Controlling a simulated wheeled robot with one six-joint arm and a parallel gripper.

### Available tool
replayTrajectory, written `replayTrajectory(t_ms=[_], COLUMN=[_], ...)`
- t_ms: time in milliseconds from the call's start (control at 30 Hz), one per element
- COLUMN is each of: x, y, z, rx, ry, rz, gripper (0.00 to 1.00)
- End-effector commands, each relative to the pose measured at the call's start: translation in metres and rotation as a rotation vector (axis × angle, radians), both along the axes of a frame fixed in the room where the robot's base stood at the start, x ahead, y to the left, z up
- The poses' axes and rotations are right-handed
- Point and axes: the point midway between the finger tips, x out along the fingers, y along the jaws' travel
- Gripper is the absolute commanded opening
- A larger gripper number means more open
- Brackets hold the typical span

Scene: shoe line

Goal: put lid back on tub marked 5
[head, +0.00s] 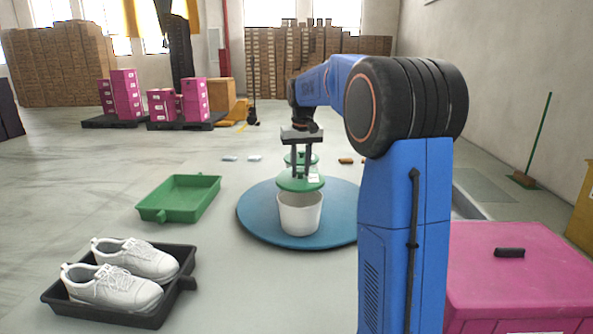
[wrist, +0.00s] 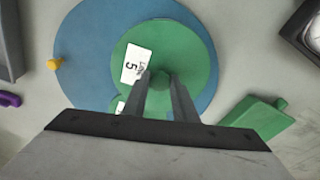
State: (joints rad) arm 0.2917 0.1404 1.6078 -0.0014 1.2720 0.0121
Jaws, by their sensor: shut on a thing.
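My gripper (head: 301,172) is shut on the knob of a round green lid (head: 285,184). In the wrist view my gripper (wrist: 161,80) grips this knob, and the lid (wrist: 190,55) bears a white label reading 5 (wrist: 135,66). The lid is right over an open-looking white tub (head: 300,214) and looks about level. I cannot tell whether it touches the rim. The tub stands on a round blue platform (head: 258,218). Behind it is another green lid (head: 291,158), partly hidden by my gripper. No mark shows on the tub's visible side.
A green tray (head: 180,198) lies empty to the left. A black tray (head: 120,318) with white shoes (head: 115,287) is at front left. A pink box (head: 520,270) with a black handle stands at right. Pink boxes (head: 195,98) on pallets are far back.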

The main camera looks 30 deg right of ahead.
Motion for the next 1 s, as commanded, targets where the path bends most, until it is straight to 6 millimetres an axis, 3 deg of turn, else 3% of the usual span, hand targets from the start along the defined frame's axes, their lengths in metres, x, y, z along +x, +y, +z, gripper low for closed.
replayTrajectory(t_ms=[600, 1000], x=[0.0, 0.0], y=[0.001, 0.001], z=[-0.048, -0.059], rx=[0.001, 0.0], ry=[0.002, 0.0], rz=[0.0, 0.0], gripper=[0.03, 0.03])
